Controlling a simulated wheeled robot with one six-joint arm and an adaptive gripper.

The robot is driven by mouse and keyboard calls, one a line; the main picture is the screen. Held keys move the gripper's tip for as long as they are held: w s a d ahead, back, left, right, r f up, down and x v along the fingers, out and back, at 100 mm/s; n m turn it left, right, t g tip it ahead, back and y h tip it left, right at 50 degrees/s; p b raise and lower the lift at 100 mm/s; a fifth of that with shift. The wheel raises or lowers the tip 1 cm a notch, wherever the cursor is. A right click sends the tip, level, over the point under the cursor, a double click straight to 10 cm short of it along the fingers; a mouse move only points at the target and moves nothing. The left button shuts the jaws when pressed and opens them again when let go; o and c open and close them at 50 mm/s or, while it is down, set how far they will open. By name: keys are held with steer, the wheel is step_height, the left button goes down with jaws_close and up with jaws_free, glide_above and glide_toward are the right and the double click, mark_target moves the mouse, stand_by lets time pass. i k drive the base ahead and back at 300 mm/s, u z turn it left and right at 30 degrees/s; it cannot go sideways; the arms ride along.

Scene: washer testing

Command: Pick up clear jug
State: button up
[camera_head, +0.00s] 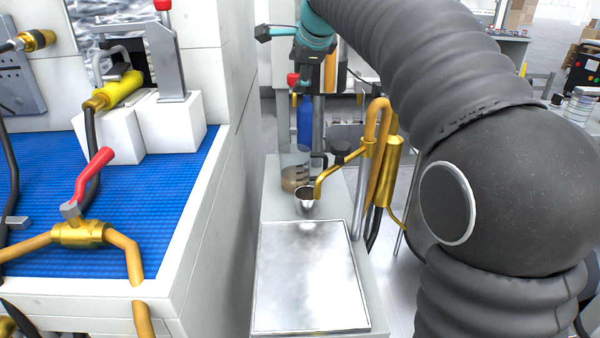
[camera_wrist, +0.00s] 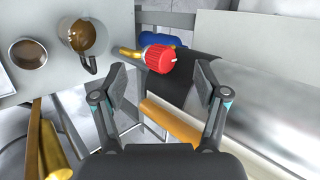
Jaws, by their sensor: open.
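The clear jug (camera_head: 293,178) stands on the grey bench behind a metal cup, with brown liquid in its lower part. In the wrist view the jug (camera_wrist: 80,37) is seen from above at the upper left, its dark handle pointing down in the picture. My gripper (camera_wrist: 160,84) is open and empty. Its fingers are to the right of the jug and apart from it. In the head view my gripper is at the top centre, above the jug's level and partly hidden by my arm.
A metal cup (camera_wrist: 28,53) stands beside the jug. A red knob (camera_wrist: 158,58) on a brass fitting shows beyond the gap between my fingers. Gold pipes (camera_head: 376,150) rise right of the jug. A bare metal plate (camera_head: 308,275) lies in front. A white-edged blue-topped counter (camera_head: 190,200) is left.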

mark_target(294, 159)
steer(key=k, duration=1)
